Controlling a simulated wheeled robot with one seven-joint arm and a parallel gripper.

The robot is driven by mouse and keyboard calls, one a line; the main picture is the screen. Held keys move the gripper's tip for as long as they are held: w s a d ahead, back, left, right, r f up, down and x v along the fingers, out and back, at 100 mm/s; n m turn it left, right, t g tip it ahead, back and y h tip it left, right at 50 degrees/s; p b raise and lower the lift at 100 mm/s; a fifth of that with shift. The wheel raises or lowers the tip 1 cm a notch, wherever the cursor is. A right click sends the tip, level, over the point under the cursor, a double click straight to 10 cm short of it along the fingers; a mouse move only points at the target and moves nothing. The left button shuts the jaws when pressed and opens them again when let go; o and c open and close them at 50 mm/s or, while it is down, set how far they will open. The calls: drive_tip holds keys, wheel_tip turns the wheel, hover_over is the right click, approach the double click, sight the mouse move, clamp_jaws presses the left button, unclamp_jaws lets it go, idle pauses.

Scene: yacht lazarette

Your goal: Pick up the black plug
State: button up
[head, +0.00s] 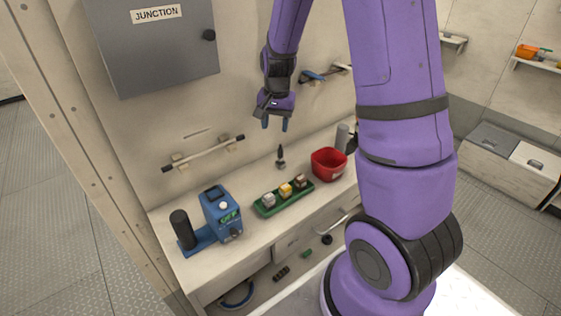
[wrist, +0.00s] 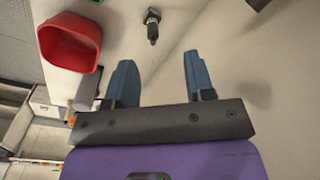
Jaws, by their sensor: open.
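The black plug (head: 281,158) stands on the white bench top near the wall, behind the green tray. It also shows in the wrist view (wrist: 152,27), near the top middle, ahead of the fingertips and apart from them. My gripper (head: 274,124) is above and slightly left of the plug in the head view. Its two blue fingers (wrist: 155,75) are spread apart with nothing between them.
A green tray (head: 264,211) with several small blocks lies in front of the plug. A red bin (head: 328,165) stands to its right. A blue device (head: 221,212) with a black cylinder (head: 182,229) is at left. A rail (head: 205,152) is on the wall.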

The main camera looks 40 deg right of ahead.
sight(281, 148)
drive_tip(key=shift+m+g, duration=0.3)
drive_tip(key=shift+m, duration=0.3)
drive_tip(key=f, duration=0.2)
drive_tip(key=d+f, duration=0.1)
drive_tip(key=f, duration=0.1)
drive_tip(key=w+d+f, duration=0.1)
drive_tip(key=shift+f, duration=0.4)
drive_tip(key=shift+d+f, duration=0.15)
drive_tip(key=shift+f, duration=1.7)
drive_tip(key=shift+d+f, duration=0.15)
drive_tip(key=shift+f, duration=1.7)
clamp_jaws()
